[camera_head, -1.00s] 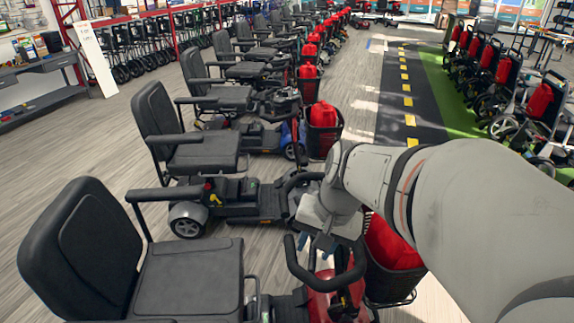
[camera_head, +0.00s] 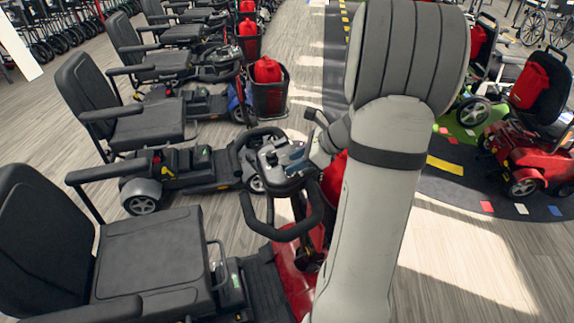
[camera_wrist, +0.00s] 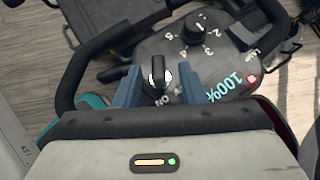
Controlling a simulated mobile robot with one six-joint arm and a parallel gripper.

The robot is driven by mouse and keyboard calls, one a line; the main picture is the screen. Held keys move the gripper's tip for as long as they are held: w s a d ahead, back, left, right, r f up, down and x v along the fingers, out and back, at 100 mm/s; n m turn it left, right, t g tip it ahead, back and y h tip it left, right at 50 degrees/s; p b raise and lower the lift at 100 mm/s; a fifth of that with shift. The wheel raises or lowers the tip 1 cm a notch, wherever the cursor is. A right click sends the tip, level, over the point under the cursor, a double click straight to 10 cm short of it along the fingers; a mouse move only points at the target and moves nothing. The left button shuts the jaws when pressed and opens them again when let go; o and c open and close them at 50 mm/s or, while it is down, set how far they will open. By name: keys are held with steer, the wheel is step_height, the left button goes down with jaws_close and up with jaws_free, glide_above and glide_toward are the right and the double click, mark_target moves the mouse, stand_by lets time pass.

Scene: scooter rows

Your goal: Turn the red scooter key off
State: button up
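The red scooter (camera_head: 292,262) stands in the near foreground of the head view, with black handlebars and seat. Its dark console (camera_wrist: 215,62) fills the middle of the wrist view, with a numbered dial (camera_wrist: 194,27) and a lit 100% readout. A black key (camera_wrist: 158,72) stands up from the console near a printed ON label; the label beside it is partly hidden. My gripper (camera_wrist: 157,88) has blue fingers on either side of the key, with visible gaps. It is open, around the key without visible contact. In the head view, my gripper (camera_head: 294,160) is over the console.
A row of grey-black scooters (camera_head: 140,115) runs back on the left. A red bag in a basket (camera_head: 268,87) sits behind the console. Another red scooter (camera_head: 530,150) stands far right. Pale floor (camera_head: 460,255) is clear at the right front.

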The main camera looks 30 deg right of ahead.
steer(key=shift+x, duration=1.15)
